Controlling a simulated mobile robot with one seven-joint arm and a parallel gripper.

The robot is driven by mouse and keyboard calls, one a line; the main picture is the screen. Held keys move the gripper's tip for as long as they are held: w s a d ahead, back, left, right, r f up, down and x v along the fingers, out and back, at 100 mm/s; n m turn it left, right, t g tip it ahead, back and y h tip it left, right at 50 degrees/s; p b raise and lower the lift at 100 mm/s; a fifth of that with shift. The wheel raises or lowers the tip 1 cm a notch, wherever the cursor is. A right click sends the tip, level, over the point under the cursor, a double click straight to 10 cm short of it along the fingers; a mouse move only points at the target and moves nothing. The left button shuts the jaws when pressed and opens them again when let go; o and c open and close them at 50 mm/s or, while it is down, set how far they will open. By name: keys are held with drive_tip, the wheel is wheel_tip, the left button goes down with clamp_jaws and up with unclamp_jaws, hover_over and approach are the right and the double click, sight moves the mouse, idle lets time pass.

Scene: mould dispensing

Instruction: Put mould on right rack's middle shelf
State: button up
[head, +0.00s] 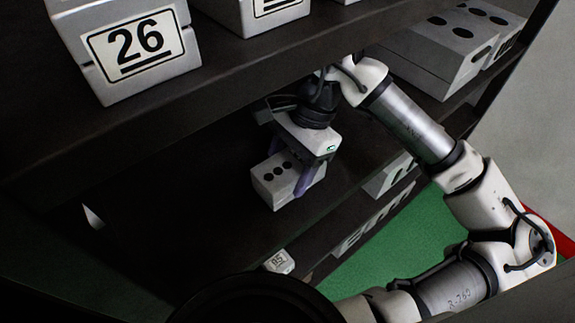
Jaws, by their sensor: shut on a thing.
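A light grey block-shaped mould (287,189) with a row of dark round holes in its top is in the middle of the head view. My gripper (291,168) comes down on it from above and is shut on it, with one finger on its near right side. The far finger is mostly hidden. The mould is over the dark middle shelf (190,210) of the rack, below the upper shelf. I cannot tell whether its underside touches the shelf.
Grey moulds stand on the upper shelf (50,140), one labelled 26 (138,42). More moulds (436,45) stand at the upper right. A small labelled block (279,262) is lower down. The middle shelf left of my gripper looks clear. Green floor (400,240) shows at the right.

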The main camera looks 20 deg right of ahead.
drive_tip(key=o, duration=1.7)
drive_tip(key=shift+r+p, duration=0.25)
drive_tip(key=shift+p, duration=0.15)
drive_tip(key=w+d, duration=0.1)
drive_tip(key=d, duration=0.3)
drive_tip(key=w+d+b, duration=0.1)
drive_tip(key=w+d, duration=0.1)
drive_tip(key=d, duration=0.1)
drive_tip(key=w+d+b, duration=0.1)
drive_tip(key=d, duration=0.3)
drive_tip(key=shift+w+d+r, duration=0.3)
drive_tip(key=shift+w+r, duration=0.1)
